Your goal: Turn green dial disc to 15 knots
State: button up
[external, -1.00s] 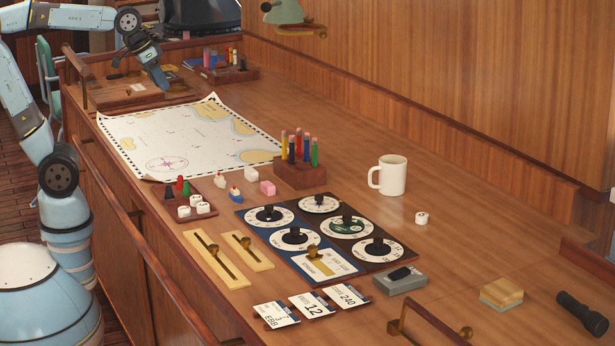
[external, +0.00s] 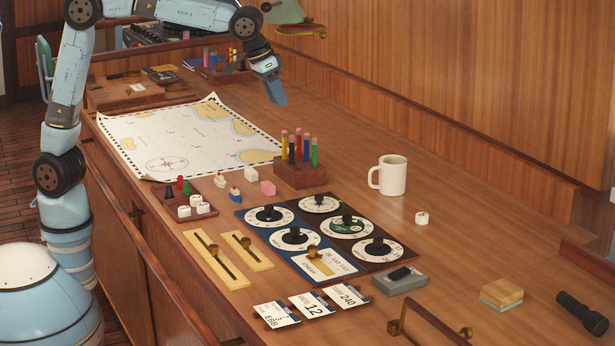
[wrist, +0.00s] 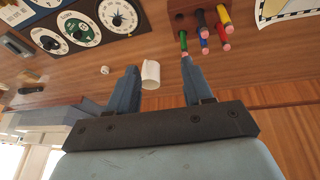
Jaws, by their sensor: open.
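The scale figures are too small to read. My gripper (external: 280,100) is in the air above the far end of the counter, beyond the pencil block and well away from the dial. In the wrist view its two fingers (wrist: 158,84) are spread apart with nothing held between them.
A white mug (external: 392,176) stands right of the dial board, and the pencil block (external: 300,175) stands behind it. Slider plates (external: 228,258) lie left of the board. Number cards (external: 312,304) and a grey box (external: 401,281) lie in front.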

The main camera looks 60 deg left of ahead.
jog(key=w+d+f, duration=0.1)
jog(key=d+f, duration=0.3)
jog(key=d, duration=0.8)
jog(key=m, duration=0.1)
send_near(347, 216)
jog(key=shift+y, duration=0.3)
jog(key=x, duration=0.8)
jog(key=shift+s+d, duration=0.1)
jog(key=shift+d, duration=0.1)
jog(key=shift+c, duration=0.2)
grip_shut()
